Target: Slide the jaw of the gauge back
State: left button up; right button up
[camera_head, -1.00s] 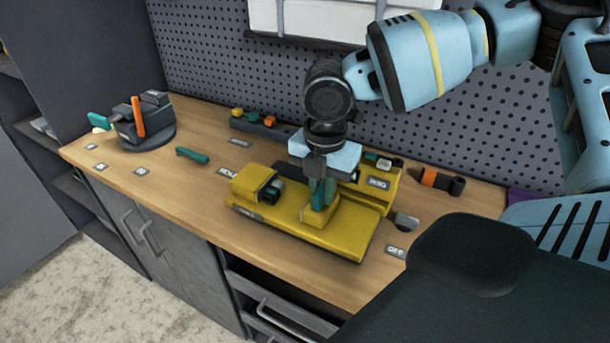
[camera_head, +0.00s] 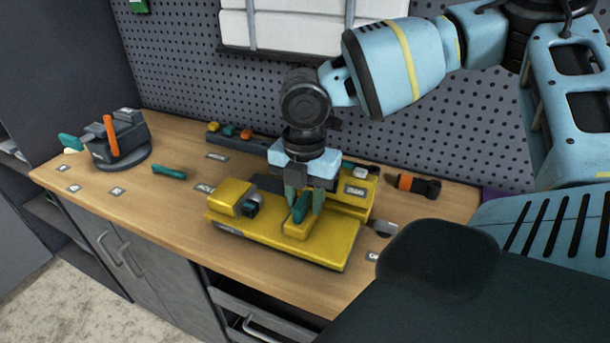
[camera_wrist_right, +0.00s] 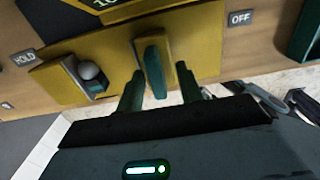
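The yellow gauge (camera_head: 335,245) lies on the workbench, with a fixed yellow block (camera_head: 229,197) on its left part. Its jaw (camera_head: 300,230) is a yellow slider with an upright teal handle (camera_head: 301,207). My right gripper (camera_head: 304,200) points down over the jaw, its green fingers astride the handle. In the right wrist view the handle (camera_wrist_right: 154,70) stands between the two fingers (camera_wrist_right: 159,92), with a gap on both sides, so the gripper is open. A dark rounded knob with a teal part (camera_wrist_right: 92,75) is on the fixed block. My left gripper is not in view.
A dark round fixture with an orange lever (camera_head: 112,137) stands at the left. A teal bar (camera_head: 169,172) lies on the bench. A rail with coloured knobs (camera_head: 229,133) is at the back. An orange-and-black tool (camera_head: 414,185) lies right.

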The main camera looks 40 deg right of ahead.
aim_at(305, 201)
notch_tip(305, 201, up, 7)
jog(key=shift+f, duration=0.1)
jog(key=shift+s, duration=0.1)
dwell(0.7)
